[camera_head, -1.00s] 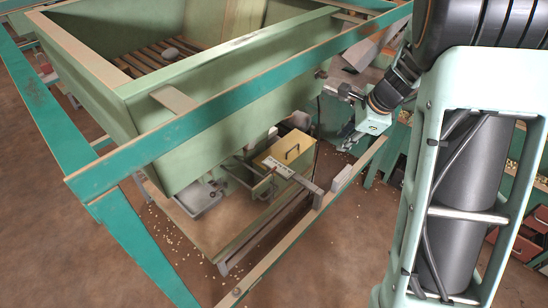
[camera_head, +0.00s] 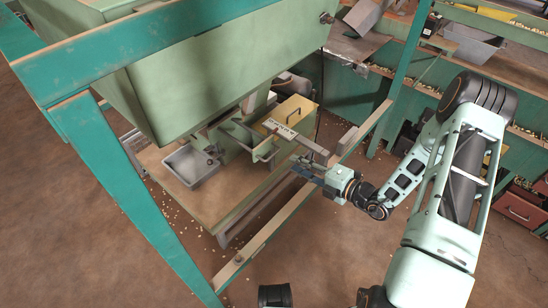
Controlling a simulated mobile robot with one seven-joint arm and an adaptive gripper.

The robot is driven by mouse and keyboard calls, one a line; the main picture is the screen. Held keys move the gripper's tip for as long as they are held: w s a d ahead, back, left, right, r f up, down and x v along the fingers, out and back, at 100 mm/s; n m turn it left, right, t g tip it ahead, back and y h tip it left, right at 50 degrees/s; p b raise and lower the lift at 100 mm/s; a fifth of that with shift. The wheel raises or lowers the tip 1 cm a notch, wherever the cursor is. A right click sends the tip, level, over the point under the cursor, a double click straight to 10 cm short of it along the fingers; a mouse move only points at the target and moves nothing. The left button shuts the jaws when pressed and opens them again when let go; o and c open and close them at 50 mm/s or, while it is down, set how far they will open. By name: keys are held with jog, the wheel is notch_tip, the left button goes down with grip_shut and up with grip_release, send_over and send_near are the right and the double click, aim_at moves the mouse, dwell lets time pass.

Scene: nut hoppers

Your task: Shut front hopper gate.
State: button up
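The pale green hopper (camera_head: 215,75) hangs in a teal frame. Under it, a flat gate slide (camera_head: 277,127) with a row of dark marks sticks out towards the front, ending in a grey-brown bar handle (camera_head: 311,146). My gripper (camera_head: 305,170) is just below and in front of this handle in the picture, pointing left towards the hopper's underside. Its fingers are small and dark, and I cannot tell whether they are apart or touch the handle. The gate's inner end is hidden under the hopper.
A grey metal tray (camera_head: 190,164) sits at the left on the base board. A frame rail (camera_head: 262,238) runs in front. Shelves with bins stand at right; floor in front is mostly clear.

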aim_at(274, 154)
jog(key=b+x, duration=0.2)
jog(key=x, duration=0.8)
jog(key=shift+w+a, duration=0.15)
jog(key=shift+a, duration=0.05)
grip_shut()
